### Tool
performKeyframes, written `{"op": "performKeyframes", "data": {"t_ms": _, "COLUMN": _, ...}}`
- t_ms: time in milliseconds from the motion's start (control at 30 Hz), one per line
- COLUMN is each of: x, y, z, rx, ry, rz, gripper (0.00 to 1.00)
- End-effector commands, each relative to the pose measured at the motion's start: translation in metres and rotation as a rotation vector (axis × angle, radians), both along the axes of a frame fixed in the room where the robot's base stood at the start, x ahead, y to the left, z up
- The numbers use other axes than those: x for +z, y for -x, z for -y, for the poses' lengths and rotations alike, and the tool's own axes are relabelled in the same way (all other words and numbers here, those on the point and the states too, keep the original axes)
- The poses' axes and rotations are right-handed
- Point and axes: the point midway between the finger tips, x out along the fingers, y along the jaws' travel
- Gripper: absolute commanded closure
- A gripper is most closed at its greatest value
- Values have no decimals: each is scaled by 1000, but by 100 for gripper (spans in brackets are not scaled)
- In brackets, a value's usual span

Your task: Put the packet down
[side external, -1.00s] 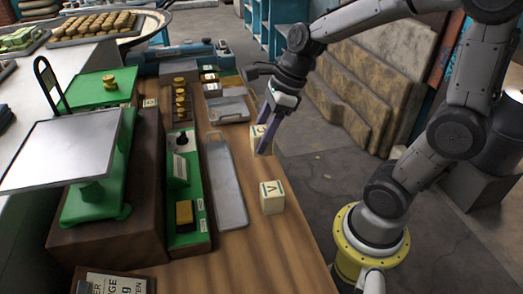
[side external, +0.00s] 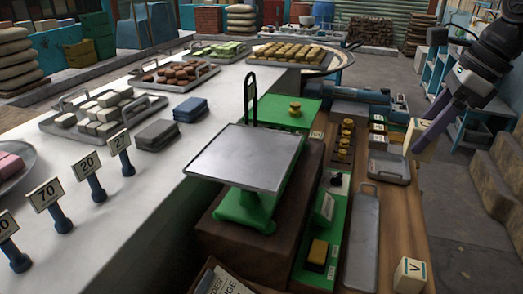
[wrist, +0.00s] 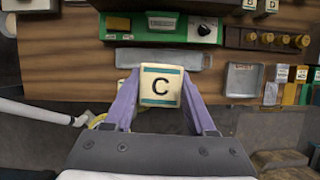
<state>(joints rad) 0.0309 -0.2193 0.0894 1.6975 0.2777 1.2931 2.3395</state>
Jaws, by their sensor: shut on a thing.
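The packet (wrist: 161,87) is a cream block with a teal-edged label and the letter C. My gripper (wrist: 161,98) has its purple fingers shut on the packet's two sides in the wrist view. In the side external view my gripper (side external: 428,133) is at the right, with the packet (side external: 418,138) at its fingertips. The packet appears raised above the wooden bench (side external: 405,215), near its right edge. The fingers partly hide the packet there.
A similar packet marked V (side external: 411,275) stands on the bench at the lower right. A long metal tray (side external: 361,240) and a smaller metal tray (side external: 389,168) lie on the bench. A green scale (side external: 245,212) stands left. Bare wood shows right of the trays.

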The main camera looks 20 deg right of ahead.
Motion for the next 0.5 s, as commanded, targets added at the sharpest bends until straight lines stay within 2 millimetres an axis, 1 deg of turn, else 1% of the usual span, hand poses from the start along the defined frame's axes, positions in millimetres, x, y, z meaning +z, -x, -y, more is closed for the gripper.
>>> {"op": "performKeyframes", "data": {"t_ms": 33, "x": 20, "y": -5, "z": -12, "rx": 29, "ry": 0, "rz": 7, "gripper": 100}}
{"op": "performKeyframes", "data": {"t_ms": 100, "x": 44, "y": -9, "z": -26, "rx": 62, "ry": -1, "rz": 6, "gripper": 100}}
{"op": "performKeyframes", "data": {"t_ms": 167, "x": 63, "y": -10, "z": -40, "rx": 92, "ry": 0, "rz": 5, "gripper": 100}}
{"op": "performKeyframes", "data": {"t_ms": 200, "x": 76, "y": -10, "z": -49, "rx": 113, "ry": 0, "rz": 5, "gripper": 100}}
{"op": "performKeyframes", "data": {"t_ms": 267, "x": 93, "y": -9, "z": -63, "rx": 147, "ry": 0, "rz": 5, "gripper": 100}}
{"op": "performKeyframes", "data": {"t_ms": 300, "x": 104, "y": -9, "z": -74, "rx": 172, "ry": 0, "rz": 5, "gripper": 100}}
{"op": "performKeyframes", "data": {"t_ms": 400, "x": 126, "y": -5, "z": -100, "rx": 239, "ry": -1, "rz": 3, "gripper": 100}}
{"op": "performKeyframes", "data": {"t_ms": 500, "x": 141, "y": -2, "z": -123, "rx": 306, "ry": 0, "rz": 1, "gripper": 100}}
